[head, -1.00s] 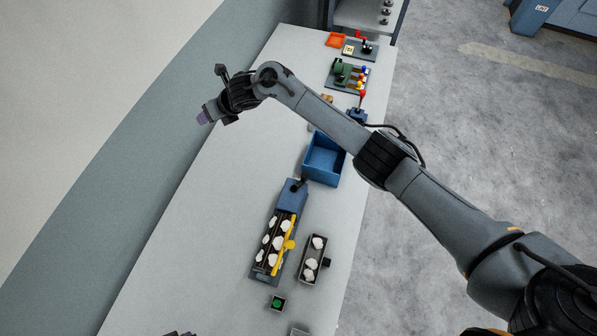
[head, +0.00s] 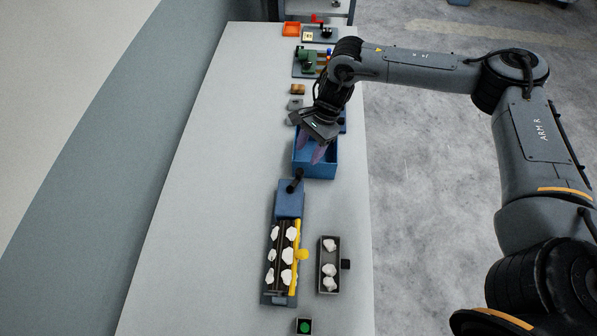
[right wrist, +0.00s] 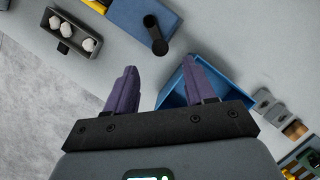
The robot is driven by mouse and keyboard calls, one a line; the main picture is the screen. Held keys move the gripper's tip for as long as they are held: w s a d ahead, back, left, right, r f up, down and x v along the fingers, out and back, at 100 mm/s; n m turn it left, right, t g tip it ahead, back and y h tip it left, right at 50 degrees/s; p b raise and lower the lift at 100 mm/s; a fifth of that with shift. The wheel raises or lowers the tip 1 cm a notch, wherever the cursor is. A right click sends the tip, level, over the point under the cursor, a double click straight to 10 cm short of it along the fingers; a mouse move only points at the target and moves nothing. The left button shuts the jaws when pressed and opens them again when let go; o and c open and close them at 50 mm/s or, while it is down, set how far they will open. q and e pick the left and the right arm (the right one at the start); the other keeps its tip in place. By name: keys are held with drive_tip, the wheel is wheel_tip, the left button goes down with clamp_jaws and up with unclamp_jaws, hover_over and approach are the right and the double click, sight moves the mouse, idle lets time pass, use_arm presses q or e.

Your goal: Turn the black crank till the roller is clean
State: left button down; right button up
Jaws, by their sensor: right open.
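The black crank (head: 294,184) stands at the far end of a blue machine (head: 289,203) on the table. It also shows in the right wrist view (right wrist: 156,37), ahead of my fingers. The dark roller (head: 281,252) lies in the machine's near part with several white fluff tufts on it. A yellow bar (head: 296,262) with a round knob runs along its right side. My right gripper (head: 311,153) is open, its purple fingers apart and empty. It is over the blue bin (head: 317,172), beyond the crank and apart from it. My left gripper is out of view.
A grey tray (head: 328,286) with white tufts stands right of the machine. A green button box (head: 304,326) is near the front. The table's left side is clear.

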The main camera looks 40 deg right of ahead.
sight(299, 171)
drive_tip(key=x, duration=0.9)
drive_tip(key=shift+a+f+p, duration=0.1)
drive_tip(key=shift+f+p, duration=0.05)
drive_tip(key=shift+p, duration=0.25)
drive_tip(key=shift+s, duration=0.1)
clamp_jaws()
